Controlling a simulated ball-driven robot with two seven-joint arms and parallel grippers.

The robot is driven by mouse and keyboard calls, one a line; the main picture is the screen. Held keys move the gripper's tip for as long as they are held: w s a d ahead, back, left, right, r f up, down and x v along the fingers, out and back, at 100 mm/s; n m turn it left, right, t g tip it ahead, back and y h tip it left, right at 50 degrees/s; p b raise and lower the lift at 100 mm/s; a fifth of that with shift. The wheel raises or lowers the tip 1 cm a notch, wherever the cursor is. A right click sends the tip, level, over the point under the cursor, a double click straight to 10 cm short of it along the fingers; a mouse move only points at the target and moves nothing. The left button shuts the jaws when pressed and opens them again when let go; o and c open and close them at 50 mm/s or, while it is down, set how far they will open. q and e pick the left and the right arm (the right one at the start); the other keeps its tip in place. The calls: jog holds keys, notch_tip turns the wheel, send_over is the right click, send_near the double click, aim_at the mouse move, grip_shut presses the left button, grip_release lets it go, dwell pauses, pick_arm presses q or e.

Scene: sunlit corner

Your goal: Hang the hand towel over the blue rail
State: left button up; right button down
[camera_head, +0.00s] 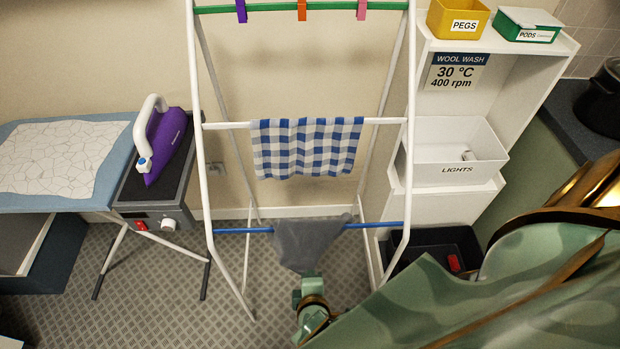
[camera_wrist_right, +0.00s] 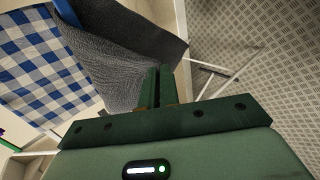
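The dark grey hand towel (camera_head: 305,243) lies across the blue rail (camera_head: 385,225) at the bottom of the white drying rack. It covers the rail's middle, and its front part hangs down and narrows toward my right gripper (camera_head: 302,277). In the right wrist view the towel (camera_wrist_right: 115,65) spreads beyond the fingers, and the blue rail (camera_wrist_right: 66,12) runs into it. The right gripper's fingers (camera_wrist_right: 159,78) are close together at the towel's lower part and appear shut on it. How much towel hangs behind the rail is hidden. My left gripper is not in view.
A blue checked cloth (camera_head: 307,147) hangs on the white rail above. The green top rail (camera_head: 275,6) carries coloured pegs. An ironing board (camera_head: 70,160) with a purple iron (camera_head: 167,143) stands left. A white shelf with a LIGHTS bin (camera_head: 457,160) stands right, above a dark bin (camera_head: 435,243).

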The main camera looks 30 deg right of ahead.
jog(key=shift+f, duration=0.3)
jog(key=shift+w, duration=0.1)
jog(key=c, duration=1)
grip_release()
jog(key=shift+o, duration=0.2)
